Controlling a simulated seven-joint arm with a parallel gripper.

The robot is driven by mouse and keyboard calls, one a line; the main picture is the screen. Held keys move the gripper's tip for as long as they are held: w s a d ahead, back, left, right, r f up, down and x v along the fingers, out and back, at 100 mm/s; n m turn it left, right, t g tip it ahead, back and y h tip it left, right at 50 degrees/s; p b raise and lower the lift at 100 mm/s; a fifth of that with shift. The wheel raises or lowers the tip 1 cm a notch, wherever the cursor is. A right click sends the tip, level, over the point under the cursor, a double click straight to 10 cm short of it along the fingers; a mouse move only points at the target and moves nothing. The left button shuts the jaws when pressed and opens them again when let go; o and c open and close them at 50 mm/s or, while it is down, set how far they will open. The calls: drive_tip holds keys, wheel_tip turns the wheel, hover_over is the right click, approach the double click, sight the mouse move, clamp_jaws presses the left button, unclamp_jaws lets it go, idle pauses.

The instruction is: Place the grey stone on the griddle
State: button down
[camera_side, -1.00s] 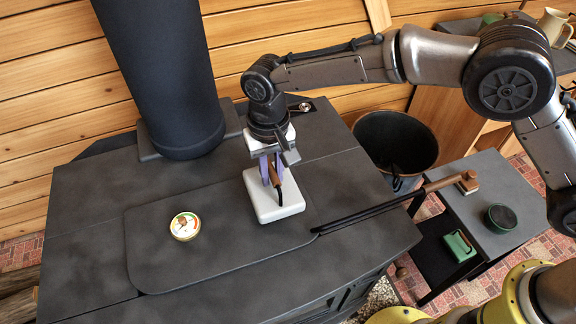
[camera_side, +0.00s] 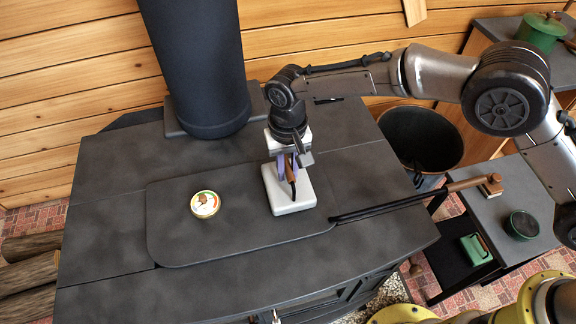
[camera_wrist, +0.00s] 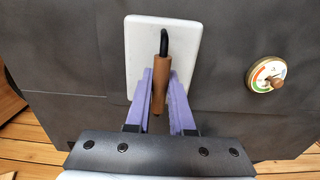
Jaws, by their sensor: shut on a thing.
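The grey stone (camera_side: 280,200) is a pale, flat block with rounded corners and a dark, hooked handle with a brown wooden grip. My gripper (camera_side: 289,178), with purple fingers, is shut on that grip from above. In the wrist view the brown grip sits between the fingers (camera_wrist: 161,85), with the pale stone (camera_wrist: 145,45) just beyond. The griddle seems to be the dark rounded plate (camera_side: 185,240) on the stove top. The stone is at the plate's right part, level; I cannot tell whether it rests on it or hangs just above.
A round dial thermometer (camera_side: 205,205) lies on the plate left of the stone. A thick black stovepipe (camera_side: 195,70) rises behind. A long poker with a wooden handle (camera_side: 465,184) reaches from the plate's right edge to a side table (camera_side: 480,225). A dark bucket (camera_side: 420,140) stands behind it.

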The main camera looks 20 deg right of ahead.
drive_tip(key=shift+w+r, duration=0.1)
drive_tip(key=c, duration=1.1)
unclamp_jaws()
drive_tip(key=shift+f, duration=0.2)
drive_tip(key=o, duration=0.3)
drive_tip(key=shift+r, duration=0.1)
wheel_tip(320, 180, up, 12)
drive_tip(key=shift+r, duration=0.1)
